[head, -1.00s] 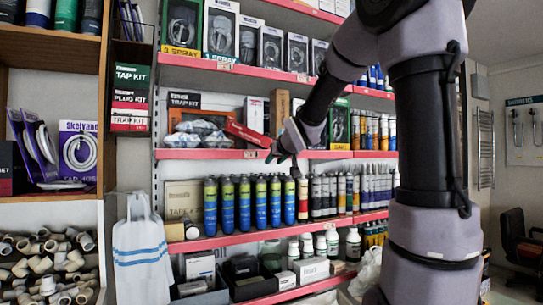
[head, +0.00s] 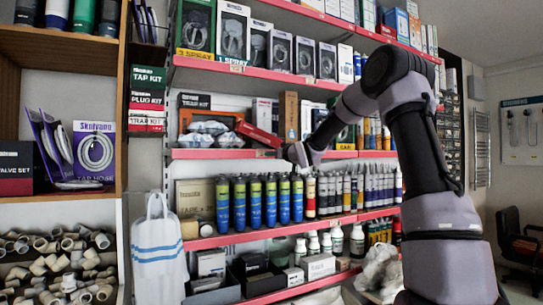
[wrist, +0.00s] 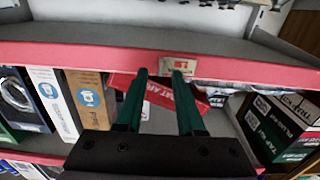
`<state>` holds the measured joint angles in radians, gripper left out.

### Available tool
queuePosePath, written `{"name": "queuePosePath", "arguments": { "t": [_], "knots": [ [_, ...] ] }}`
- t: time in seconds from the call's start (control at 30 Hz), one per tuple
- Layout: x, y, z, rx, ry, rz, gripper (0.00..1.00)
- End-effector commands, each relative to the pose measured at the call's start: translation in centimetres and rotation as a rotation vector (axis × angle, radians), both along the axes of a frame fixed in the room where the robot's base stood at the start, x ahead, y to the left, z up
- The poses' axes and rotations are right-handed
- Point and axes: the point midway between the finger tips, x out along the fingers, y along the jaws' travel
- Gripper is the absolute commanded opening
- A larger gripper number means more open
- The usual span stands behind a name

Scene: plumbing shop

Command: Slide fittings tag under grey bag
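The fittings tag, a small pale label (head: 265,153), sits on the red front edge of the middle shelf. It also shows in the wrist view (wrist: 178,67). My gripper (wrist: 160,72) is open, with two green fingers apart and nothing held. One fingertip overlaps the tag's lower edge in the wrist view; I cannot tell whether they touch. In the head view my gripper (head: 296,154) is just right of the tag.
A red box (head: 258,134) leans by the tray, behind the tag. A tall brown box (head: 288,115) stands to its right. Blue-green cans (head: 255,200) line the shelf below. A white carrier bag (head: 158,250) hangs at the lower left. Shelf edges run close to my gripper.

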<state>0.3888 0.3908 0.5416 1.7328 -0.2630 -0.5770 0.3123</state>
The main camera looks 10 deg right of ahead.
Motion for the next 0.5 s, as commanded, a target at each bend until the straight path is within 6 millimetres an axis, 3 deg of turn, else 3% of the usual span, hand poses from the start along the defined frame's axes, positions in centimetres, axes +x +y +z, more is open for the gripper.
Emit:
{"name": "queuePosePath", "arguments": {
  "t": [0.2,0.5],
  "knots": [
    [1.8,0.6,0.0,0.0,-0.001,0.001,0.38],
    [2.0,0.7,0.0,-0.001,0.0,0.0,0.38]
  ]
}}
